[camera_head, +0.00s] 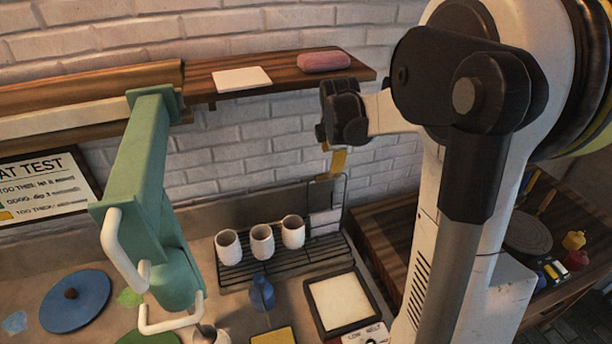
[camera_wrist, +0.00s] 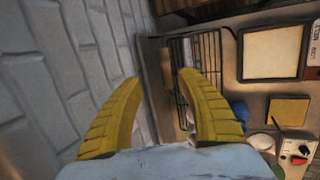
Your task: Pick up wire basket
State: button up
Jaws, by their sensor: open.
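A dark wire rack (camera_head: 240,278) with a raised wire back stands against the brick wall in the head view. It is the only wire-built thing I can make out, and I cannot tell whether it is the wire basket. Its bars also show in the wrist view (camera_wrist: 208,50), beyond the fingers. My gripper (camera_head: 338,160) hangs above the rack's back right end, below the wall shelf, with a yellow finger showing. In the wrist view, the two yellow fingers of my gripper (camera_wrist: 160,78) are spread apart with nothing between them.
Three pale cups (camera_head: 262,242) stand on the rack. A framed pale tile (camera_head: 341,301) lies in front of it. A green press-like stand (camera_head: 150,200) with white handles rises at left. The wall shelf (camera_head: 290,72) is close above my gripper. A blue disc (camera_head: 75,302) lies at left.

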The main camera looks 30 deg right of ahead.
aim_at(328, 175)
jog(key=x, duration=0.3)
jog(key=b+x, duration=0.1)
jog(key=x, duration=0.2)
jog(key=a+x, duration=0.1)
jog(key=x, duration=0.2)
jog(key=shift+s+a+f+b, duration=0.1)
jog(key=shift+s+f+b, duration=0.1)
jog(key=shift+f+b, duration=0.1)
jog(key=shift+w+f, duration=0.15)
jog(key=shift+f, duration=0.15)
jog(key=shift+r, duration=0.1)
jog(key=shift+c, duration=0.4)
grip_shut()
